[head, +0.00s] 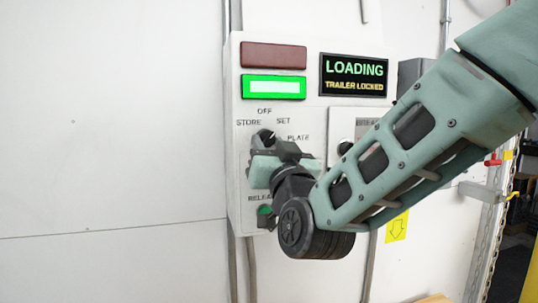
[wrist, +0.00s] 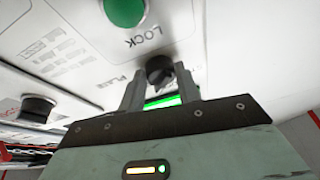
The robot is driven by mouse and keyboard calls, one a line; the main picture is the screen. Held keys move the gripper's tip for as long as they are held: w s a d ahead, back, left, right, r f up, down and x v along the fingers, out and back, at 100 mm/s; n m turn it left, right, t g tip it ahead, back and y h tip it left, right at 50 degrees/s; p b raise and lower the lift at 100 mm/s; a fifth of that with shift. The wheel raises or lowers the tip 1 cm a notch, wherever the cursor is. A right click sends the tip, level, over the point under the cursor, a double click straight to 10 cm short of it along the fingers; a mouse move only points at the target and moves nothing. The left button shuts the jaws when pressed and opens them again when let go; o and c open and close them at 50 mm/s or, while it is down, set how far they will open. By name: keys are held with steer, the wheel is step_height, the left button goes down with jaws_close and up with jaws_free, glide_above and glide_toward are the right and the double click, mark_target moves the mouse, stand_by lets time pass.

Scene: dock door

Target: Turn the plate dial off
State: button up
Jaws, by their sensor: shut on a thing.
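The plate dial (head: 266,135) is a round black knob on the white control panel (head: 237,190), with the labels OFF, STORE, SET and PLATE around it. In the wrist view the dial (wrist: 160,68) sits between the tips of my two grey fingers. My gripper (head: 272,147) is shut on the dial; it also shows in the wrist view (wrist: 159,80). My gripper hides much of the dial in the head view, so I cannot tell which label it points to.
A red lamp (head: 273,55) and a lit green lamp (head: 273,87) are above the dial. A display (head: 354,75) reads LOADING, TRAILER LOCKED. A green button (head: 265,212) is below my gripper, and a second black knob (wrist: 37,108) is to the side. The left wall is bare.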

steer(key=n+y+b, duration=0.1)
steer(key=n, duration=0.1)
steer(key=n+g+b, duration=0.1)
steer(key=n, duration=0.1)
steer(key=n+y+b, duration=0.1)
steer(key=n+b, duration=0.1)
steer(key=shift+d+f+y, duration=0.15)
steer(key=shift+d+y, duration=0.15)
steer(key=shift+w+d+r+n+g+y+b, duration=0.1)
steer(key=shift+n+g+y+b, duration=0.3)
steer(key=shift+n, duration=0.45)
steer(key=shift+s+a+r+n+g+y+b, duration=0.15)
steer(key=shift+n+g+b, duration=0.3)
steer(key=shift+n, duration=0.45)
steer(key=shift+w+d+n+g+y+b, duration=0.15)
steer(key=shift+n+g+y+b, duration=0.25)
steer(key=shift+n, duration=0.45)
steer(key=o, duration=1)
steer(key=b+v, duration=0.1)
steer(key=v, duration=1.6)
steer(key=shift+f, duration=0.1)
